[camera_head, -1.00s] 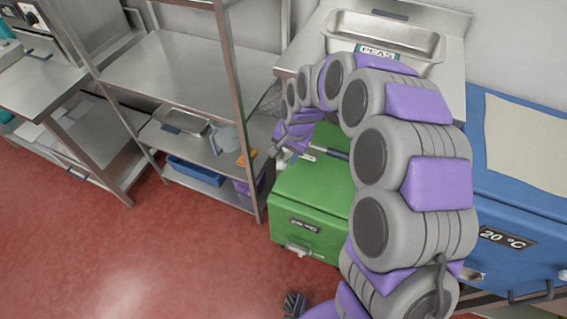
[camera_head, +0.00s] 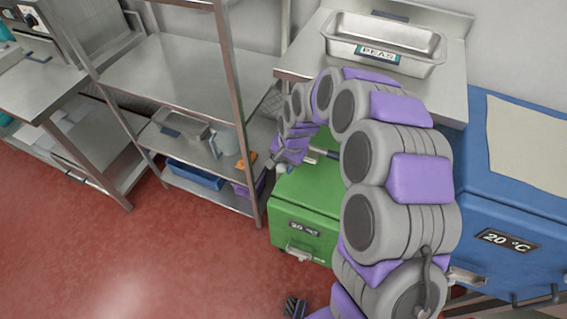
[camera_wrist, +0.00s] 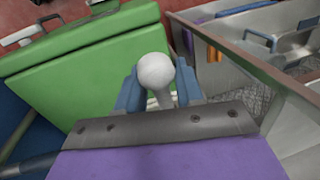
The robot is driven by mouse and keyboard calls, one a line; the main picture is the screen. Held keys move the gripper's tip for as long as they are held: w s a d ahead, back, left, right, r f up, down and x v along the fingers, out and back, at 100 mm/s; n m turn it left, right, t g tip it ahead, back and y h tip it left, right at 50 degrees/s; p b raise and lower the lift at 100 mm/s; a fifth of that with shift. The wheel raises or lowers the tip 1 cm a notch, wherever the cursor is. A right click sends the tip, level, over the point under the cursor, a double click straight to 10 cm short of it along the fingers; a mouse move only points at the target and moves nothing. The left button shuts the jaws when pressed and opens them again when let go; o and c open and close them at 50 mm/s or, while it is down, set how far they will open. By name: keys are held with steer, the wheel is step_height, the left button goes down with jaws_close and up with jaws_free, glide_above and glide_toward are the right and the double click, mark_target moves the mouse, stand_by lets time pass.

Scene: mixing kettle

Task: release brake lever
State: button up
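A lever with a round white knob (camera_wrist: 155,70) stands between the two blue fingers of my gripper (camera_wrist: 160,92) in the wrist view. I take it to be the brake lever. The fingers are apart, one on each side of the knob and its short stem. I see no clear grip on it. The stem's lower end is hidden behind my wrist plate. In the head view my gripper (camera_head: 281,160) is small, at the far left edge of the green box (camera_head: 301,206), and the knob cannot be made out there.
The green box's lid (camera_wrist: 85,60) lies left of my gripper in the wrist view. A metal shelf rack (camera_head: 230,100) stands close on the other side. A blue box (camera_head: 510,200) marked 20 °C stands at right. A steel pan (camera_head: 385,38) labelled PEAS sits on a counter behind.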

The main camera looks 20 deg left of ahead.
jaws_close()
steer(key=shift+w+r+g+p, duration=0.25)
steer(key=shift+r+g+p, duration=0.45)
steer(key=shift+p, duration=0.55)
steer(key=shift+w+r+g+p, duration=0.35)
steer(key=shift+w+g+p, duration=0.05)
steer(key=shift+g+p, duration=0.45)
steer(key=shift+s, duration=0.1)
steer(key=shift+o, duration=1)
jaws_free()
steer(key=o, duration=0.3)
steer(key=shift+s+r, duration=0.15)
steer(key=shift+s, duration=0.1)
